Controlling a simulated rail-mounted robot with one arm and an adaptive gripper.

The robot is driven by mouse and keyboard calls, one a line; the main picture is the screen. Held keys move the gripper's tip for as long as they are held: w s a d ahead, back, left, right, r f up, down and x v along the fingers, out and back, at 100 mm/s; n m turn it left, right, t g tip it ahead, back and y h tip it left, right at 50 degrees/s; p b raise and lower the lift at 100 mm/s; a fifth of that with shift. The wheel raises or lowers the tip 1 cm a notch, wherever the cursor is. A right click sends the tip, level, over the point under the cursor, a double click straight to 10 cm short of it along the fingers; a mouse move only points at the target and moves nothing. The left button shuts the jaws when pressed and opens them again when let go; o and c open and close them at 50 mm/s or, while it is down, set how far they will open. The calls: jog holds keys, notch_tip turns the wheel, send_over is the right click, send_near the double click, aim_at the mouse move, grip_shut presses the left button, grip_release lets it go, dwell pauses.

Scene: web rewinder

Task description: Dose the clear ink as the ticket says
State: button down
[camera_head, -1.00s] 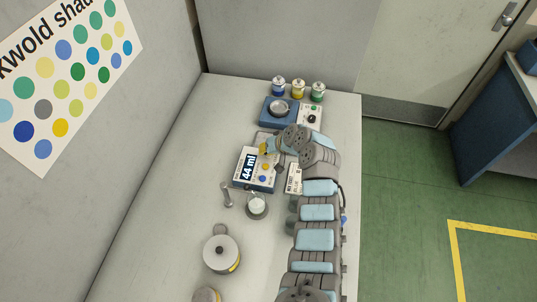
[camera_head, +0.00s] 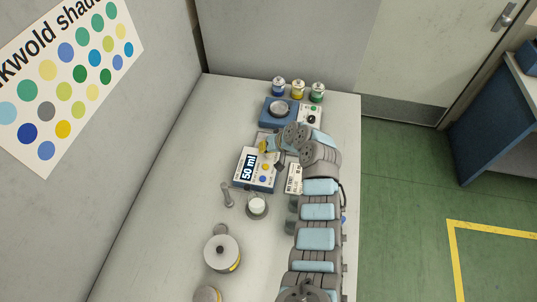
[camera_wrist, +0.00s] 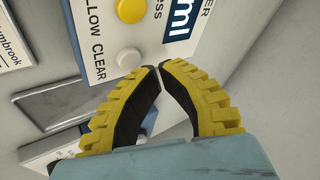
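The ink dispenser (camera_head: 247,180) is a white box whose display (camera_head: 250,166) reads 50 ml. In the wrist view its panel shows a yellow button (camera_wrist: 130,10) and a white button (camera_wrist: 128,58) beside the word CLEAR. My gripper (camera_wrist: 160,68) has its yellow-backed fingertips together, empty, close to the white button; I cannot tell whether they touch it. In the head view my gripper (camera_head: 264,147) is over the dispenser's far edge. A cup (camera_head: 257,206) with whitish contents stands in front of the dispenser. A printed card (camera_head: 294,179), perhaps the ticket, lies to its right, too small to read.
A blue device with a round metal dish (camera_head: 279,108) stands behind, with blue, yellow and green-marked jars (camera_head: 298,90) beyond. A small metal tool (camera_head: 227,195) and a lidded pot (camera_head: 221,253) are on the bench. The bench's left side is clear.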

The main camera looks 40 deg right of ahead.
jog(key=shift+r+p, duration=1.55)
jog(key=shift+r, duration=1.05)
